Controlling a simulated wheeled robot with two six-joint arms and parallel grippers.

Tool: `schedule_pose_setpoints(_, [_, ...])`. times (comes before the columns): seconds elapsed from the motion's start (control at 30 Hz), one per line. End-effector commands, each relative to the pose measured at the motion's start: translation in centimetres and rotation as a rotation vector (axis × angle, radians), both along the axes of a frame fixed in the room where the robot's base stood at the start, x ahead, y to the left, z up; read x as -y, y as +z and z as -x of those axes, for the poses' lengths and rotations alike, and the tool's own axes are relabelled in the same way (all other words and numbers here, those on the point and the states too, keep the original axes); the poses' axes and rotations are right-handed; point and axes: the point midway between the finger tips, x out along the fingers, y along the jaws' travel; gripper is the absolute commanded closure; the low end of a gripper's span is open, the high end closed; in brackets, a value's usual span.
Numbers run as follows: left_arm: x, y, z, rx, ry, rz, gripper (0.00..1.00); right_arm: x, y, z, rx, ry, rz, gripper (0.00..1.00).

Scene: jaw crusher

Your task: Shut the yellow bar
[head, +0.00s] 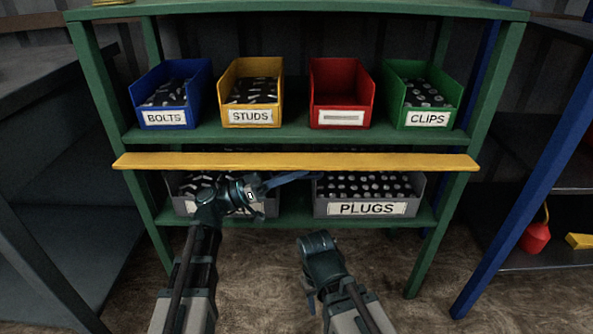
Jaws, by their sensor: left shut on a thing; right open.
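The yellow bar (200,161) runs level across the front of the green shelf rack, between the upper and lower shelves. Both its ends reach a little past the posts. My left gripper (290,181) is at the bar's lower edge, left of the PLUGS bin, shut on the bar; its exact grip is hard to see. My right gripper (311,292) is lower, in front of the rack near the floor, apart from the bar. It is open and empty, its fingers partly hidden by its own wrist.
The upper shelf holds blue BOLTS (164,119), yellow STUDS (250,117), red (341,117) and green CLIPS (427,119) bins. The lower shelf holds a grey PLUGS bin (367,209) and another grey bin (183,208), partly behind my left arm. A blue-post rack (521,195) stands right.

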Motion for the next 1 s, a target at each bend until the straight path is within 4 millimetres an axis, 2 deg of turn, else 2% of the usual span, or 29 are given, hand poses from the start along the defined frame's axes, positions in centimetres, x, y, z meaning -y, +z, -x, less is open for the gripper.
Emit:
schedule_pose_setpoints(0.47, [0.0, 1.9, 1.0, -0.418, 0.002, 0.004, 1.0, 0.0, 3.5, 0.0, -0.001, 0.0, 0.0, 0.5])
schedule_pose_setpoints(1.0, [0.0, 3.7, 0.9, -0.929, 0.003, 0.004, 1.0, 0.0, 8.8, 0.1, -0.005, 0.0, 0.002, 0.5])
